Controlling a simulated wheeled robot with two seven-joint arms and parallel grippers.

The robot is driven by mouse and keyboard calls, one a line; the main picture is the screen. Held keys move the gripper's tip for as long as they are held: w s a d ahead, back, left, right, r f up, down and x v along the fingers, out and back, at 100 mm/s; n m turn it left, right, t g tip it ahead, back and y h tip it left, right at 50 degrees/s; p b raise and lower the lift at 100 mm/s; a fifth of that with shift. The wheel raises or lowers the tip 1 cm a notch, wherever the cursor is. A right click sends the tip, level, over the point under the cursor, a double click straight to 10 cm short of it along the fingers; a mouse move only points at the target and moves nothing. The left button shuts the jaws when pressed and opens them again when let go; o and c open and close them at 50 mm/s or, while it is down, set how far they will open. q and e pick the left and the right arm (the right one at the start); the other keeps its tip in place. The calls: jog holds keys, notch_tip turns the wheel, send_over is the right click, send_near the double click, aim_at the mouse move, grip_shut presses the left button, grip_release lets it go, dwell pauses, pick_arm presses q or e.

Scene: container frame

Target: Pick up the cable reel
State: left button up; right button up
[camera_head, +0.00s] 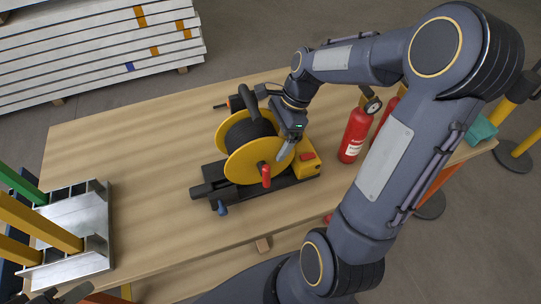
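The cable reel (262,158) stands on the wooden table. It has yellow round flanges, dark cable, a black curved handle at the top, a red crank grip at the front and a dark base with a yellow block on its right.
Red fire extinguishers (355,135) stand right of the reel, partly behind my arm. A metal rack (75,225) with yellow and green bars is at the left. The wooden table (130,150) is clear between them. White stacked boards (90,50) lie beyond it.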

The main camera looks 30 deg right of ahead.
jog(key=c, duration=1.2)
jog(key=shift+w+r, duration=0.1)
jog(key=shift+r, duration=0.05)
jog(key=shift+c, duration=0.7)
